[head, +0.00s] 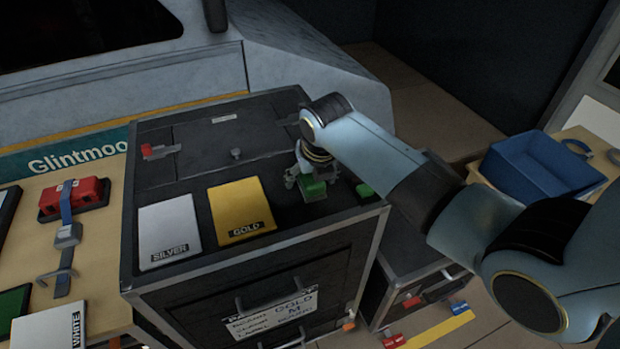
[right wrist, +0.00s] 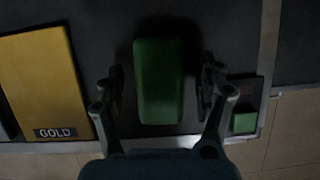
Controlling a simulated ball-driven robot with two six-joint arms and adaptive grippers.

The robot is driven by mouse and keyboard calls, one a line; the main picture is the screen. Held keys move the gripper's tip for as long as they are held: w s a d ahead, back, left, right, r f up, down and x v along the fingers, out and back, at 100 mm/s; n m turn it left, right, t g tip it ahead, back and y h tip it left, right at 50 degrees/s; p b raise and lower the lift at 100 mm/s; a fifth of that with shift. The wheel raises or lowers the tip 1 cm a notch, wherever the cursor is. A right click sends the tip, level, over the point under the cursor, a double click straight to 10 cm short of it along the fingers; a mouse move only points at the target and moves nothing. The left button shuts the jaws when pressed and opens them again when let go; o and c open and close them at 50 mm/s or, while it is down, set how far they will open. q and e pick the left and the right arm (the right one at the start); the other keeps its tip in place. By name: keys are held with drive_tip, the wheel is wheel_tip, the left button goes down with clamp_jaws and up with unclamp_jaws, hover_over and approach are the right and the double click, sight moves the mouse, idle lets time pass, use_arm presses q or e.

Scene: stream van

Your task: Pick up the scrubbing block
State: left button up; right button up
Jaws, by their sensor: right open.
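A green block (head: 313,190), which I take for the scrubbing block, lies on the dark top of a black case near its front edge. It also shows in the right wrist view (right wrist: 158,82), lying lengthwise between the fingers. My right gripper (head: 311,181) is right over the block, open, with one finger on each side. A gap shows between the block and each finger in the right wrist view. How far the fingertips are above the case top I cannot tell. My left gripper is not in view.
A gold card (head: 239,208) and a silver card (head: 168,230) lie left of the block. A smaller green piece (head: 364,190) sits in the case's corner, right of the gripper. A blue bin (head: 530,170) stands further right. A red item (head: 74,197) lies on the left-hand table.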

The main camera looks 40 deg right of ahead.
drive_tip(key=c, duration=1.3)
drive_tip(key=shift+r, duration=0.1)
drive_tip(key=shift+r, duration=0.5)
wheel_tip(320, 180, up, 3)
drive_tip(key=shift+w+f, duration=0.1)
drive_tip(key=s+d+r+b, duration=0.1)
drive_tip(key=s+d+r, duration=0.5)
drive_tip(key=s, duration=0.4)
drive_tip(key=shift+r, duration=0.55)
drive_tip(key=shift+s, duration=0.1)
